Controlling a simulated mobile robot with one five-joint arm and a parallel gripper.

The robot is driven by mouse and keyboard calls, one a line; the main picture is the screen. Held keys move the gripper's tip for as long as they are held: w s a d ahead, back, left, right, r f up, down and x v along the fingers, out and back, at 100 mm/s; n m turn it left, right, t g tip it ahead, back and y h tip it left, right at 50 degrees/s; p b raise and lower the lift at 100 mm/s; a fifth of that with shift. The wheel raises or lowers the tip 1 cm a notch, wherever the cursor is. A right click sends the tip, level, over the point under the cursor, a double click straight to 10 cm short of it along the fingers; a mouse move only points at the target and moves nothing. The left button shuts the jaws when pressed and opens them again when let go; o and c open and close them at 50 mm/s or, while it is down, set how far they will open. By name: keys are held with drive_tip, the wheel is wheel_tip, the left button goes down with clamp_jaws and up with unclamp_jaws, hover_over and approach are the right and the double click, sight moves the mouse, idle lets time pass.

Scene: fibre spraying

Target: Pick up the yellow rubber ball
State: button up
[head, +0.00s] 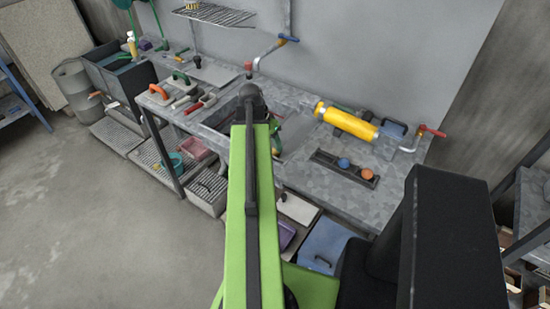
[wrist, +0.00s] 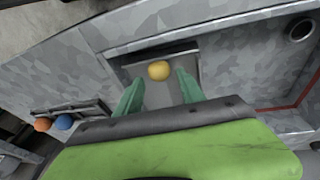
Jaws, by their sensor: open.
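The yellow rubber ball (wrist: 159,70) shows in the wrist view, on a grey patch bordered by a darker edge. In the head view it is hidden behind my arm. My gripper (wrist: 158,84) is open, its two green fingers spread apart with nothing between them. The ball appears just beyond the fingertips, centred between them. I cannot tell the exact distance from the fingertips to the ball.
An orange ball (head: 367,171) and a blue ball (head: 343,163) sit in a dark holder on the grey workbench (head: 300,165). A yellow cylinder (head: 346,122) lies behind them. Taps with red handle (head: 433,131) and blue handle (head: 288,39) stand near the wall. Handled tools lie left.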

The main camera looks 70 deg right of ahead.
sight(274, 149)
drive_tip(key=b+x, duration=0.2)
drive_tip(key=x, duration=0.1)
drive_tip(key=shift+f, duration=0.2)
drive_tip(key=shift+s+r, duration=0.1)
drive_tip(key=shift+r, duration=0.05)
drive_tip(key=shift+c, duration=0.4)
clamp_jaws()
